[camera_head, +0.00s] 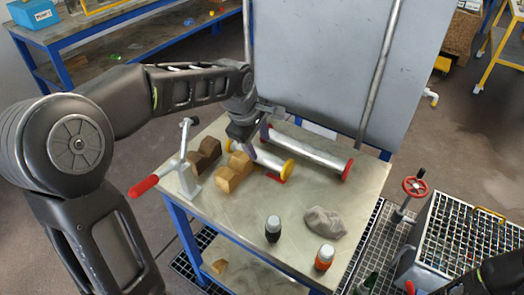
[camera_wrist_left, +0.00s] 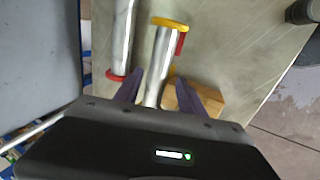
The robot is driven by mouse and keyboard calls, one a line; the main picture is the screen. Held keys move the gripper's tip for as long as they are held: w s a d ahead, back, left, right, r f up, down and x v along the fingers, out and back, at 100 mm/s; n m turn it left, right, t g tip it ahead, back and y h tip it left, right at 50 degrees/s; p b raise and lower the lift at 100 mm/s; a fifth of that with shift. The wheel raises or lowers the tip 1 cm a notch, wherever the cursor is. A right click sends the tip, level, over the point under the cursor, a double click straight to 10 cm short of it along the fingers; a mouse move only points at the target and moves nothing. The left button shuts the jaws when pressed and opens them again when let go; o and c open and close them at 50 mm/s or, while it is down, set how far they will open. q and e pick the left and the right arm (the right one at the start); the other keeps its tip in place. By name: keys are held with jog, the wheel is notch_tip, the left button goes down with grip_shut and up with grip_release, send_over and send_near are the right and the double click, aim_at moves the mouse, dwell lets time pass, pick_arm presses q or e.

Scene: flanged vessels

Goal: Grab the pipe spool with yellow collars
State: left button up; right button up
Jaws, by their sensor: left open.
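The pipe spool with yellow collars (camera_head: 268,157) is a short silver tube lying on the grey table, one yellow collar at each end. My left gripper (camera_head: 257,142) is above it, pointing down, open, with its purple fingers on either side of the tube. In the left wrist view the spool (camera_wrist_left: 159,62) runs between the open fingers (camera_wrist_left: 158,92); its near end is hidden behind the gripper body. I cannot tell whether the fingers touch it. My right gripper is not in view.
A longer spool with red collars (camera_head: 312,150) lies just behind, close to one finger. A light wooden block (camera_head: 231,175) and a dark one (camera_head: 205,155) stand left, near a red-handled clamp (camera_head: 187,180).

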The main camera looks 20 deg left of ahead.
aim_at(262, 154)
pick_arm(q)
jog(key=shift+x, duration=1.35)
jog(key=shift+x, duration=2.6)
jog(key=shift+a, duration=0.2)
grip_shut()
jog(key=shift+w+r+p, duration=0.1)
jog(key=shift+p, duration=0.2)
